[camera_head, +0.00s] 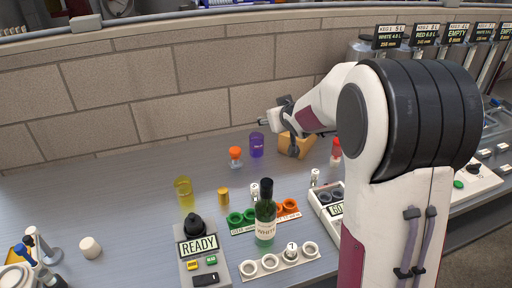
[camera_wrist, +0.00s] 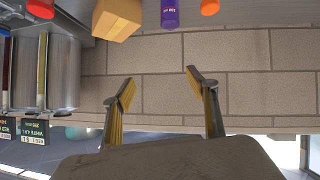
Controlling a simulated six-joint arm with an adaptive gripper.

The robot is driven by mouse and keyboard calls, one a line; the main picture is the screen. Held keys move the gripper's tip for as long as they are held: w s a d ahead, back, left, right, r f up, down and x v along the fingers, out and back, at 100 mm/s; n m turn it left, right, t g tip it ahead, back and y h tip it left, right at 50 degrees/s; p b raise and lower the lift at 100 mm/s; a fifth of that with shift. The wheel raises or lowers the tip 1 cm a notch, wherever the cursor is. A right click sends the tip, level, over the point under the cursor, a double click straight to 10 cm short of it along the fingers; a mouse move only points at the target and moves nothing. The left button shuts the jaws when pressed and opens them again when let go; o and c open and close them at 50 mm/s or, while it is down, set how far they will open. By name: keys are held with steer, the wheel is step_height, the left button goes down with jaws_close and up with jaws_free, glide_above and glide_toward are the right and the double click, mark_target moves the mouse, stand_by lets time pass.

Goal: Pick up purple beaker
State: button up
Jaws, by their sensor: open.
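The purple beaker (camera_head: 257,145) stands upright at the back of the grey table, near the brick wall, in the head view. It also shows in the wrist view (camera_wrist: 170,14) at the top edge, partly cut off, with a small white label. My gripper (camera_head: 276,118) is above and to the right of the beaker in the head view, apart from it. In the wrist view my gripper (camera_wrist: 160,84) has its two fingers spread wide with nothing between them, and the beaker lies beyond the fingertips.
A yellow beaker (camera_head: 184,194), a green wine bottle (camera_head: 265,222) and a READY device (camera_head: 200,250) are nearer the front. The table's left part is mostly clear.

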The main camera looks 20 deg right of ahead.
steer(key=w+d+f+n+t+y, duration=0.1)
steer(key=w+f+y, duration=0.1)
steer(key=w+f, duration=0.6)
steer(key=n+y, duration=0.1)
steer(key=y, duration=0.1)
glide_toward(257, 145)
steer(key=w, duration=0.4)
steer(key=shift+w+f+t+y, duration=0.35)
steer(key=shift+f+t+y, duration=0.05)
steer(key=shift+f, duration=0.2)
steer(key=shift+w, duration=0.1)
steer(key=shift+x, duration=1.15)
steer(key=shift+f, duration=0.1)
steer(key=shift+w, duration=0.15)
